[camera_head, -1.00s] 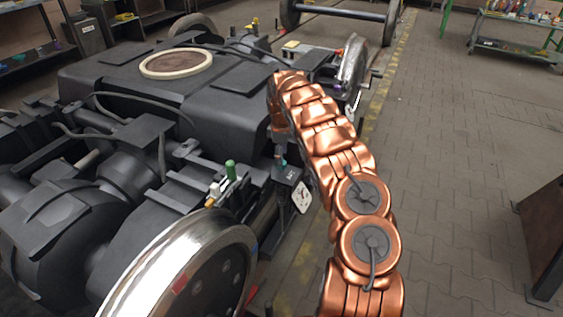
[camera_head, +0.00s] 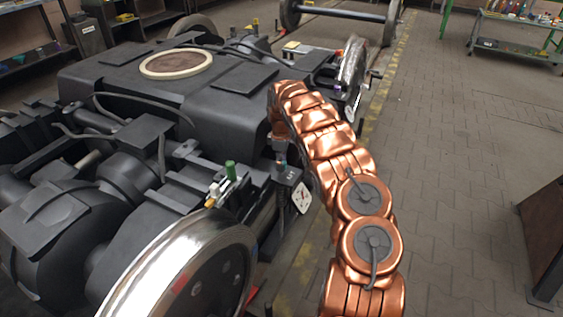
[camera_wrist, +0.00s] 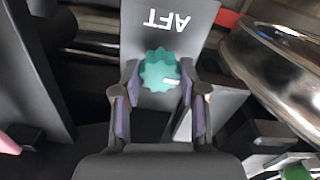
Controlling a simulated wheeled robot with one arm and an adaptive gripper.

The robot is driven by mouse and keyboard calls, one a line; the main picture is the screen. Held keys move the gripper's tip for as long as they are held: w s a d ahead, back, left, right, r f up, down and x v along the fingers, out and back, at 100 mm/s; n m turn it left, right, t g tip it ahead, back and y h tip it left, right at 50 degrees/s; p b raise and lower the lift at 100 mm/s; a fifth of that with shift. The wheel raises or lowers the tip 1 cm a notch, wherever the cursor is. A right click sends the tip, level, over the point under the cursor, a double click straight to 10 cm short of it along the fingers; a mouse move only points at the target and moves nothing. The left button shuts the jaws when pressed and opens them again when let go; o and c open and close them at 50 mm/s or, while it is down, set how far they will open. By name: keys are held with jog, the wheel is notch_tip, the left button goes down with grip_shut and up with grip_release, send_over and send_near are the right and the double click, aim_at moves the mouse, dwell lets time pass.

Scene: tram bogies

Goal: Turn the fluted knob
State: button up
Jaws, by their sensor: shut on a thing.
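The teal fluted knob (camera_wrist: 158,66) sits in front of a grey plate marked AFT (camera_wrist: 168,18) in the wrist view, with a small white mark on its face. My gripper (camera_wrist: 159,80) has one finger on each side of the knob and is shut on it. The AFT lettering appears upside down. In the head view my gripper (camera_head: 281,158) is small and points down at the side of the bogie, beside the dark box with a white dial (camera_head: 302,197). The knob is too small there to make out clearly.
A shiny wheel (camera_head: 185,262) stands close by, and its rim (camera_wrist: 285,70) shows at the right of the wrist view. A green-capped fitting (camera_head: 231,170) rises near the box. The dark bogie frame (camera_head: 225,120) fills the left. Paved floor (camera_head: 460,150) is open at right.

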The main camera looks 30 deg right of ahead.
jog(key=shift+c, duration=0.8)
jog(key=shift+r, duration=0.1)
jog(key=shift+a+m+p, duration=0.1)
jog(key=shift+m+p, duration=0.2)
jog(key=shift+m, duration=0.5)
jog(key=m+p, duration=0.1)
jog(key=m, duration=0.2)
jog(key=shift+w, duration=0.1)
jog(key=m, duration=0.4)
jog(key=shift+p, duration=0.3)
jog(key=m, duration=0.4)
jog(key=shift+p, duration=0.4)
jog(key=m, duration=0.5)
jog(key=shift+p, duration=0.4)
